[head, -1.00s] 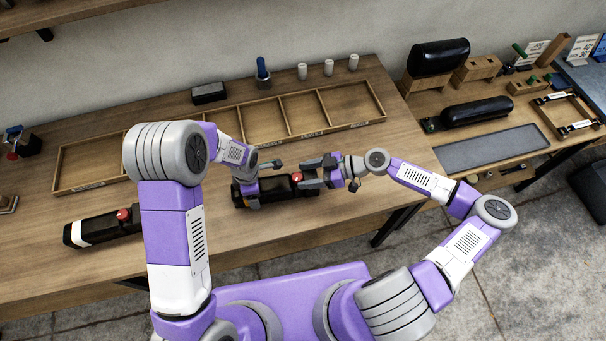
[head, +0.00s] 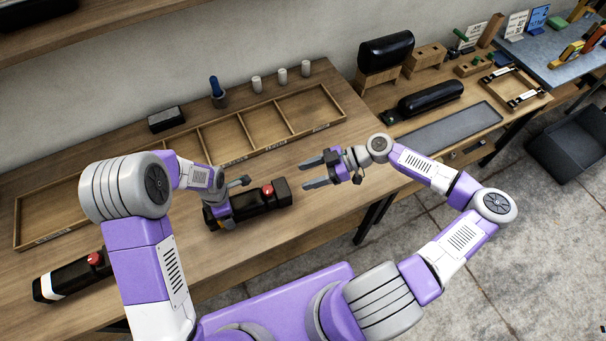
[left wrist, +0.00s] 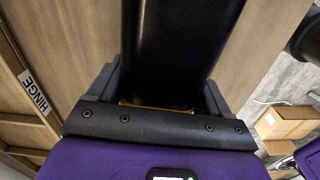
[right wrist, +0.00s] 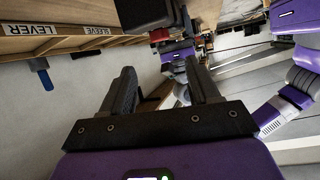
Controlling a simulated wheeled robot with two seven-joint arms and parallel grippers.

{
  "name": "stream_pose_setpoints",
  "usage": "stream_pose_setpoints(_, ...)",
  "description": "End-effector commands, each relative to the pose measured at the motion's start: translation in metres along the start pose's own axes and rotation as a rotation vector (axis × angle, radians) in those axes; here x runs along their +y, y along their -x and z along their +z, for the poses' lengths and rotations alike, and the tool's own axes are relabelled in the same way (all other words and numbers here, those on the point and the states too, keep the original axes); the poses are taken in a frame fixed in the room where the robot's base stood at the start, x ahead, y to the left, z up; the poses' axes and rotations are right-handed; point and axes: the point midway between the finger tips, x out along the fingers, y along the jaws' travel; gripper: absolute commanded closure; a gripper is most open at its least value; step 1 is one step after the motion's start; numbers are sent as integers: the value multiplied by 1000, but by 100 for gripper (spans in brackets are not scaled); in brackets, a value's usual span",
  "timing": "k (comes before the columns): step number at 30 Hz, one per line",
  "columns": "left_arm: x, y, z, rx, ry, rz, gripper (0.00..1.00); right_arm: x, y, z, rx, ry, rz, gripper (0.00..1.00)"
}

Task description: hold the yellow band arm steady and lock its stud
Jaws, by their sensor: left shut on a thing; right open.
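The yellow band arm (head: 250,204) is a long black piece lying on the bench, with a red stud (head: 268,190) near its right end. My left gripper (head: 217,212) is shut around its left part. In the left wrist view the black arm (left wrist: 180,45) lies between the jaws, and a thin strip of yellow band (left wrist: 150,105) shows at them. My right gripper (head: 315,172) is open and empty, to the right of the arm's end and apart from it. In the right wrist view the arm's end (right wrist: 143,12) and red stud (right wrist: 160,35) show beyond the open fingers.
A white-banded black arm (head: 65,281) with its own red stud lies at the left. A divided wooden tray (head: 330,98) runs along the back. A blue-handled tool (head: 215,88) and white cylinders stand behind it. Bare bench lies right of the held arm.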

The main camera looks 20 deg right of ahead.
Motion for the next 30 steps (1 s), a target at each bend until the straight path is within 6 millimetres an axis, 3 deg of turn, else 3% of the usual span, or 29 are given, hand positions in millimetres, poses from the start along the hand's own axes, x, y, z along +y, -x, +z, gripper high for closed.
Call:
stream_pose_setpoints(5,0,0,0,-1,-1,1,80,-2,-14,-6,-96,20,-65,39)
stream_pose_setpoints(13,0,0,0,-1,0,1,80,-5,-40,-30,-423,100,-191,39)
stream_pose_setpoints(24,0,0,0,-1,0,1,80,3,-39,-86,-744,231,-158,39)
stream_pose_setpoints(30,0,0,0,-1,0,1,80,4,-40,-97,-786,252,-137,39)
